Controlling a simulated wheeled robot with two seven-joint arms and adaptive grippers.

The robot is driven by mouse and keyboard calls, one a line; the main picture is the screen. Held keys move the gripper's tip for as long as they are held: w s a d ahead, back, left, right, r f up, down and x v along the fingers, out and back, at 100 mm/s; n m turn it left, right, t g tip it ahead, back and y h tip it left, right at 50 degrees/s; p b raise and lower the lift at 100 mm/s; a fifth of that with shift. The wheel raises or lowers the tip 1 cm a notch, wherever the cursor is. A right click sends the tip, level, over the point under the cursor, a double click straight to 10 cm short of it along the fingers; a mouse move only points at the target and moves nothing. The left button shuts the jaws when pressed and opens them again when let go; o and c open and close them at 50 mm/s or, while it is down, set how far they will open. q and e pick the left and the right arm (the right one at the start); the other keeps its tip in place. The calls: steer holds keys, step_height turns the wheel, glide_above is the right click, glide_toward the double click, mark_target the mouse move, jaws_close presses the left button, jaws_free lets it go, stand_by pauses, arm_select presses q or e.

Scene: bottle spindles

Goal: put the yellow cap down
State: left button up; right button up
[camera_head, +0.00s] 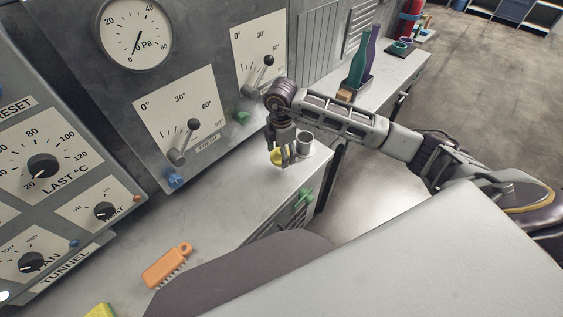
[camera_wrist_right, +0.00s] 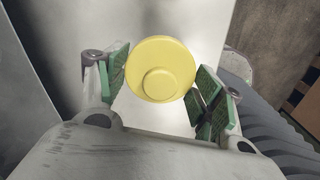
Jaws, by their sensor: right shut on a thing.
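The yellow cap (camera_head: 276,157) is a round disc with a smaller raised circle on its face. In the wrist view the cap (camera_wrist_right: 160,69) sits between the green pads of my right gripper (camera_wrist_right: 160,85), which is shut on it. In the head view my right gripper (camera_head: 281,155) points down over the grey counter (camera_head: 235,180), near its right end. The cap is at or just above the counter; I cannot tell whether it touches. My left gripper is not in view.
A grey metal cup (camera_head: 304,143) stands close to the right of my right gripper. An orange brush (camera_head: 167,265) lies on the counter nearer to me. Control panels with levers (camera_head: 183,142) rise behind the counter. Bottles (camera_head: 358,68) stand further back. The counter between brush and gripper is clear.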

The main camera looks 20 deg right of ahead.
steer(key=shift+f, duration=0.55)
step_height(320, 180, down, 3)
steer(key=shift+r, duration=0.1)
steer(key=shift+f, duration=0.7)
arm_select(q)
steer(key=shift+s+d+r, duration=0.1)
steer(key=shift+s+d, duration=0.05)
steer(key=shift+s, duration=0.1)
